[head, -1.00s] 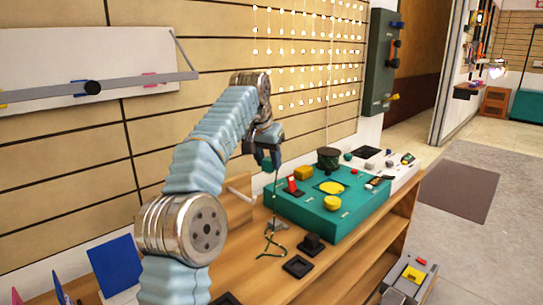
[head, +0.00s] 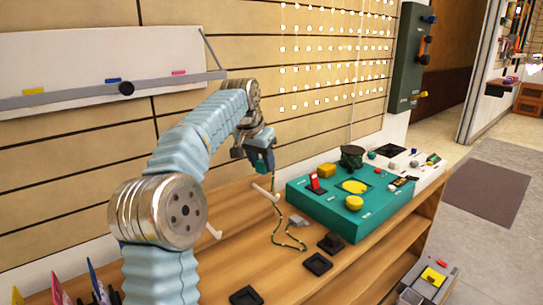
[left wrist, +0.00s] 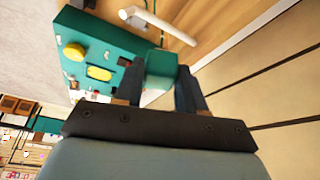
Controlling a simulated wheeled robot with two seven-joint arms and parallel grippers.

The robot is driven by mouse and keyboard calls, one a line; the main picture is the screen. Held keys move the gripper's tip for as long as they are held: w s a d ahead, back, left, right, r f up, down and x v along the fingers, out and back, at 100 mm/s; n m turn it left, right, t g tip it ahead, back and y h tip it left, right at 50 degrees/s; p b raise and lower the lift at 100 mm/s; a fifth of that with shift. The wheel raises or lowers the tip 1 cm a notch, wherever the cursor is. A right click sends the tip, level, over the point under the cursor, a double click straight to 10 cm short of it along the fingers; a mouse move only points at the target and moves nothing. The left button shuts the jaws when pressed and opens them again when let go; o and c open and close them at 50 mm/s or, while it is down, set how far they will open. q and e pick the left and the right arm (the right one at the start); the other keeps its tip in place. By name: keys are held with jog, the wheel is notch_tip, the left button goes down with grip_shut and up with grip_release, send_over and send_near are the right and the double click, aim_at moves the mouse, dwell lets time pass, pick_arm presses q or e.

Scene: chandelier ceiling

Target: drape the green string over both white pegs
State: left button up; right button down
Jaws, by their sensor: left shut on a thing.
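The green string (head: 277,228) hangs from my left gripper (head: 268,170) and its lower part lies in a loose curve on the wooden bench. A white peg (head: 263,191) stands just below the gripper, and the string passes close to its tip; I cannot tell whether it touches. The other white peg (head: 213,231) is nearer and to the left, with no string on it. In the left wrist view, the fingers (left wrist: 160,90) are shut on a teal-green block (left wrist: 161,66), apparently the string's end piece. One white peg (left wrist: 158,25) shows beyond it. My right gripper is out of view.
A teal control box (head: 330,215) with knobs and a red switch stands right of the pegs. Black square pieces (head: 318,264) lie on the bench (head: 355,262) in front. A slatted wall (head: 100,148) rises behind. The bench's front left is partly hidden by my arm.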

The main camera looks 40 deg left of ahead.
pick_arm(q)
jog(key=s+a+f+b, duration=0.25)
jog(key=s+b, duration=0.25)
jog(key=s, duration=0.6)
jog(key=s+a+f+b, duration=0.2)
jog(key=s+a+b, duration=0.2)
jog(key=s, duration=0.7)
jog(key=s+d+f+b, duration=0.3)
jog(key=s+f+b, duration=0.1)
jog(key=f+b, duration=0.3)
jog(key=shift+s+b, duration=0.15)
jog(key=shift+b, duration=0.4)
jog(key=shift+d, duration=0.1)
